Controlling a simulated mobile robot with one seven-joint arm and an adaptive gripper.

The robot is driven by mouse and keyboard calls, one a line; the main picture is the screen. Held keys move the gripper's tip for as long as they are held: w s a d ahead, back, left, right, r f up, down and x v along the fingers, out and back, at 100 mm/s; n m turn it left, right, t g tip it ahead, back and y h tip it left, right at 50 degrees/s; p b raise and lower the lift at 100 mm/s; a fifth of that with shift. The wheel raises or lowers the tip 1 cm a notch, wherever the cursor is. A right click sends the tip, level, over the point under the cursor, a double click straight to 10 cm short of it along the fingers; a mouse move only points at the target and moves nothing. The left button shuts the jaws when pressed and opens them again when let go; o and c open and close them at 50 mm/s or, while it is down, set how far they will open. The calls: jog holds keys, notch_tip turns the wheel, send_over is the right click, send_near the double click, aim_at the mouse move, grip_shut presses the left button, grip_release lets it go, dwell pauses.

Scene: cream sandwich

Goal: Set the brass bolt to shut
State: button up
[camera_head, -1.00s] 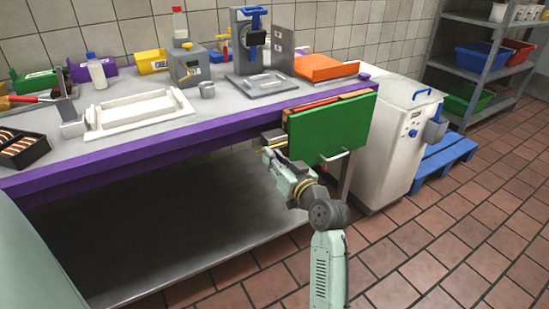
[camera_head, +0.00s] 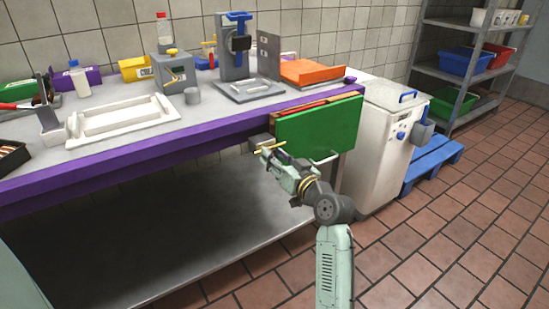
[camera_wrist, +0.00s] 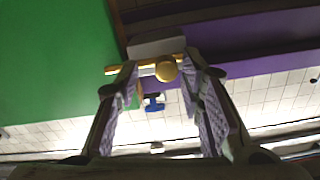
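The brass bolt (camera_wrist: 166,71) is a yellow bar with a round knob at a grey block (camera_wrist: 158,46) on the table's purple edge. In the head view the bolt (camera_head: 269,149) shows as a thin bar before the grey block (camera_head: 261,140), left of the green board. My gripper (camera_wrist: 162,70) is open. In the wrist view its two patterned fingers stand apart, with the knob between the tips in the picture. The bar's left end shows beyond the left fingertip. I cannot tell whether a finger touches the bolt. My gripper (camera_head: 272,157) also shows in the head view.
The green board (camera_head: 317,133) hangs close to the right of my gripper. The purple-edged table (camera_head: 120,172) carries a white tray (camera_head: 122,119), a grey stand (camera_head: 236,62) and an orange board (camera_head: 312,72). A white bin (camera_head: 386,145) stands right. Below the table is a broad grey shelf (camera_head: 160,255).

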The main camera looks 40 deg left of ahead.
jog(key=v, duration=1.2)
dwell(0.4)
